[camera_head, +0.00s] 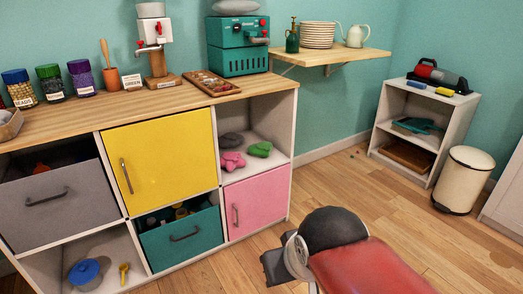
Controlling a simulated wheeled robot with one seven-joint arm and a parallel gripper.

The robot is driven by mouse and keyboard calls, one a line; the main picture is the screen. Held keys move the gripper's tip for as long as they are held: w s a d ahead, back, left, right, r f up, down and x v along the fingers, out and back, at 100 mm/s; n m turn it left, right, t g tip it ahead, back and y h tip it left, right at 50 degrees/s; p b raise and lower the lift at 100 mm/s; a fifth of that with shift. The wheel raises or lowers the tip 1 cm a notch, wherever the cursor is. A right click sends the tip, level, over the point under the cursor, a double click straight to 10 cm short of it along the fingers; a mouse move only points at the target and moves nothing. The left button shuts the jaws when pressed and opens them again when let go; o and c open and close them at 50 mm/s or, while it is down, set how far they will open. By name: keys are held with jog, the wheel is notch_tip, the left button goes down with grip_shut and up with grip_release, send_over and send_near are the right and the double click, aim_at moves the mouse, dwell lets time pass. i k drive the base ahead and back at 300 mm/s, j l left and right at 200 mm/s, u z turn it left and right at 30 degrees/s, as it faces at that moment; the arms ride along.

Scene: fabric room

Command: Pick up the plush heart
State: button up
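Several small soft-looking items lie in the open upper right cubby of the shelf unit (292,120): a pink one (232,160) in front, a green one (260,149) to its right and a grey one (231,139) behind. They are too small to tell which, if any, is the plush heart. My arm, with a black dome and a red link, fills the bottom centre, well apart from the cubby. No gripper fingers can be made out.
A yellow door (163,158) and a pink door (257,201) are closed. A white bin (462,180) and low shelf (384,115) stand at right.

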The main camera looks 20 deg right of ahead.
aim_at(253, 149)
jog(key=i+l+u, duration=0.15)
jog(key=u, duration=0.25)
jog(key=l+u, duration=0.25)
jog(key=u, duration=0.2)
jog(key=i+l+u, duration=0.15)
jog(key=l+u, duration=0.55)
jog(key=l, duration=1.55)
